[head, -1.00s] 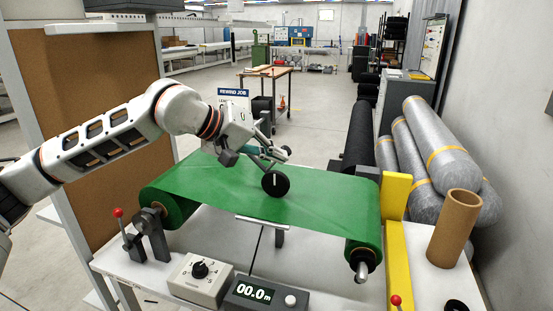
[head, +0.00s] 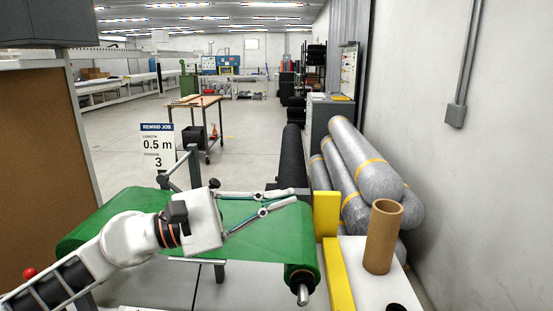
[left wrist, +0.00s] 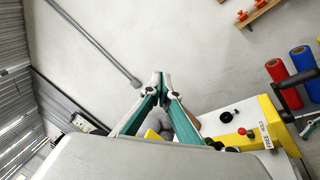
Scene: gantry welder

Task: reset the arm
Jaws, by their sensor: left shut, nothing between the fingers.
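My left arm comes in from the left in the head view and ends in my left gripper (head: 294,196). Its thin fingers point right and meet at the tips, with nothing between them. The gripper is above the green web (head: 250,215) of the winding machine, near its right-hand roller. In the left wrist view the two teal-sided fingers (left wrist: 160,80) come together at the tips, with a pale wall behind them. My right gripper is in no view.
A yellow guard (head: 326,214) and an upright cardboard tube (head: 382,236) stand right of the web. Grey wrapped rolls (head: 364,165) are piled beyond. A sign (head: 158,150) reads rewind job, 0.5 m, tension 3. The floor behind is largely open.

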